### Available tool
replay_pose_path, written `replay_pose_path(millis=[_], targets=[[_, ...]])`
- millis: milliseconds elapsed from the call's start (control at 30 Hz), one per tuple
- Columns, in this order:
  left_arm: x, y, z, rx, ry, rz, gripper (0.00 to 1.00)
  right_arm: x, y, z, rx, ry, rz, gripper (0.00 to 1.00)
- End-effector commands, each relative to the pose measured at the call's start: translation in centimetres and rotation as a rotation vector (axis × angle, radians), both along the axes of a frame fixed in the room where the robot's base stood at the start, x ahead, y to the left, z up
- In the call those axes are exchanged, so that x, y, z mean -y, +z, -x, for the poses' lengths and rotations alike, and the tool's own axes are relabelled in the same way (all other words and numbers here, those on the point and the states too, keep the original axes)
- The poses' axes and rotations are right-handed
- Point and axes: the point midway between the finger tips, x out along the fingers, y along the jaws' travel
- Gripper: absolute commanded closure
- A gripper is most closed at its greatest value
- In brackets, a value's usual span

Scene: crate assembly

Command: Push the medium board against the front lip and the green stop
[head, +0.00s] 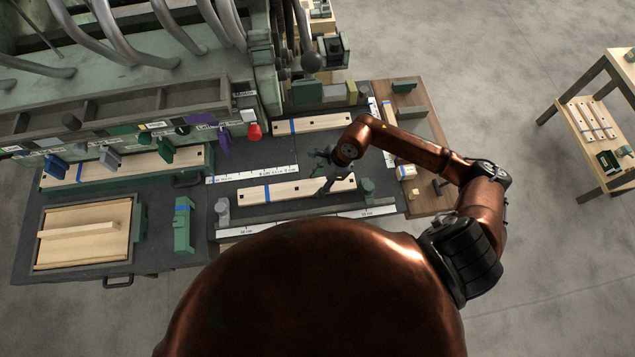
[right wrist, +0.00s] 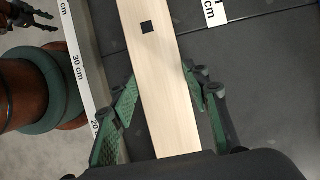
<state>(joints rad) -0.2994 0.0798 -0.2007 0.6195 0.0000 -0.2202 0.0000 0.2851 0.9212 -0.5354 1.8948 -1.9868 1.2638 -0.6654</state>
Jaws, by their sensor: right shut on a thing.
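The medium board (head: 280,191), pale wood with a blue band, lies along the front lip (head: 310,214) with its white scale. My right gripper (head: 327,180) is over the board's right half. In the right wrist view my right gripper (right wrist: 160,115) has its green fingers on both sides of the board (right wrist: 160,65) and is shut on it. A dark strip separates the board from the scale (right wrist: 82,75) there. A green stop (head: 367,186) stands by the board's right end; the arm hides part of that area. A dark claw, likely my left gripper (right wrist: 25,17), shows at the corner.
A grey post (head: 222,208) stands near the board's left end. Another blue-banded board (head: 312,123) lies farther back. A green block (head: 183,225) and a wooden tray (head: 84,233) are at the left. Dark bench surface is clear behind the medium board.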

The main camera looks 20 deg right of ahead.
Motion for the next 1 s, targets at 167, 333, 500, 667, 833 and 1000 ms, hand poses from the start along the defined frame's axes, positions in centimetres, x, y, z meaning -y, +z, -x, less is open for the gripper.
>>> replay_pose_path(millis=[167,333,500,667,833,1000], targets=[[0.03,-0.36,0.1,-0.001,0.0,0.0,0.6,0.0,-0.05,-0.02,0.002,0.001,-0.001,0.87],[0.02,-0.31,0.1,-0.001,0.001,0.0,0.6,-0.01,0.02,0.0,0.001,0.0,-0.001,0.87],[0.02,-0.31,0.11,-0.001,0.001,0.0,0.6,-0.01,0.02,0.0,0.001,0.0,-0.001,0.87],[0.01,-0.4,0.13,-0.002,0.001,0.0,0.6,-0.01,-0.08,0.0,0.0,0.0,-0.001,0.87],[0.0,-0.65,0.17,-0.002,0.001,0.0,0.6,-0.01,-0.34,0.0,0.0,0.0,-0.001,0.87],[0.0,-0.62,0.17,-0.002,0.001,0.0,0.6,0.01,-0.34,0.01,0.0,0.0,0.0,0.87]])
